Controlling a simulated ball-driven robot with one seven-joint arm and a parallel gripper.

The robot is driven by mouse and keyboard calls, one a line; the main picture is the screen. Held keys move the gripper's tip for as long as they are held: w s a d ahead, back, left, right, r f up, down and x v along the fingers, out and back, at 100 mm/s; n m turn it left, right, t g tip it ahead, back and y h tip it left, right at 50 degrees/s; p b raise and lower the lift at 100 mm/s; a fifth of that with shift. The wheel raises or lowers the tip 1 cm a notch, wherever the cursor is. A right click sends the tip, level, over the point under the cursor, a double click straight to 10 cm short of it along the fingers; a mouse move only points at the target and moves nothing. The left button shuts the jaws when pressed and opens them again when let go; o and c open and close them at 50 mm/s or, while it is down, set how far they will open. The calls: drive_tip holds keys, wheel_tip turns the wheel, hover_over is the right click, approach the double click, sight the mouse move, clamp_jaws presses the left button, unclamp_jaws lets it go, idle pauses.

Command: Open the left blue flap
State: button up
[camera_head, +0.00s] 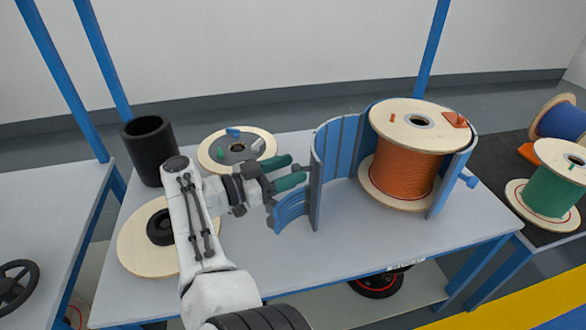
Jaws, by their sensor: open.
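A blue curved guard (338,140) stands around an orange cable spool (403,168) on the table. The left blue flap (291,209) is a slatted curved piece at the guard's left edge, swung out to the left of its upright post. My gripper (298,168) has green fingers and is open, just left of that post and above the flap. The fingers are apart with nothing visible between them. The upper part of the flap is partly hidden by my gripper, and I cannot tell whether they touch.
A black cylinder (148,150), a pale disc with small coloured pieces (260,145) and another pale disc (133,240) are on the table's left side. The tabletop (350,243) in front of the guard is clear.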

drive_tip(key=b+v, duration=0.4)
drive_tip(key=v, duration=0.5)
drive_tip(key=shift+a, duration=0.1)
